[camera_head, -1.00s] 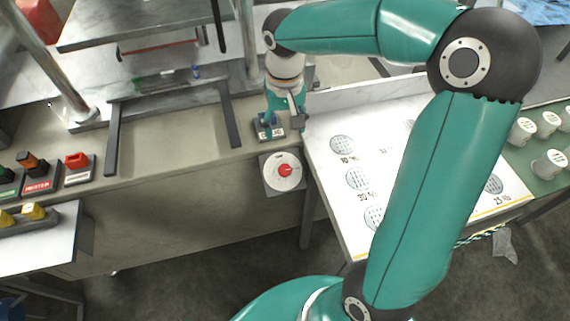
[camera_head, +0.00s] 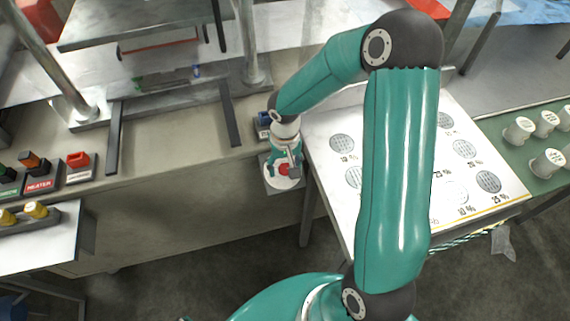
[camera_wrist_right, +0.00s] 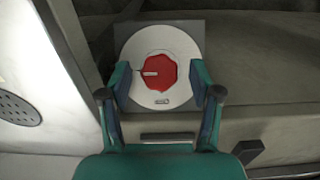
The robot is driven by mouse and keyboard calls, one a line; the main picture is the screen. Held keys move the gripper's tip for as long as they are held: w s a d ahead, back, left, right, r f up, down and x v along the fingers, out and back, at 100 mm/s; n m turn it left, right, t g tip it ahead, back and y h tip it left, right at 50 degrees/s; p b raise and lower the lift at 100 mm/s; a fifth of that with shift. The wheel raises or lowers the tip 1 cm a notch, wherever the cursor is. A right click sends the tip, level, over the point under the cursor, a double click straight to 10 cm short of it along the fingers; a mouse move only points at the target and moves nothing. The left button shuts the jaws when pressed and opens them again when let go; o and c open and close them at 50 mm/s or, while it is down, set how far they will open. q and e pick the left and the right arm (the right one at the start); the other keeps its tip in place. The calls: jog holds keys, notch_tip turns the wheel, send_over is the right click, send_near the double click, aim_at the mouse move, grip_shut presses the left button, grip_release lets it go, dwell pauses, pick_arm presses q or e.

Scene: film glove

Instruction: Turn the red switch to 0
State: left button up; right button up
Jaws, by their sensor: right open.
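The red switch is a red knob (camera_wrist_right: 158,73) with a pale mark on its left side, set on a round white dial (camera_wrist_right: 186,48) on a grey plate. In the head view the dial (camera_head: 283,184) is on the front face of the bench, partly hidden by my right gripper (camera_head: 285,164). In the right wrist view my right gripper (camera_wrist_right: 160,84) is open, its two fingers to the left and right of the knob, with visible gaps to it. The small label below the knob is too small to read. My left gripper is not in view.
A white panel (camera_head: 327,181) with round grilles stands right of the dial. A small dark box (camera_head: 263,122) sits on the bench (camera_head: 172,130) above it. Several switch boxes, including a red-topped one (camera_head: 78,160), are at left. White jars (camera_head: 548,162) stand at right.

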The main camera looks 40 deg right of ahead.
jog(key=shift+f, duration=0.15)
jog(key=shift+c, duration=0.3)
jog(key=c, duration=1.1)
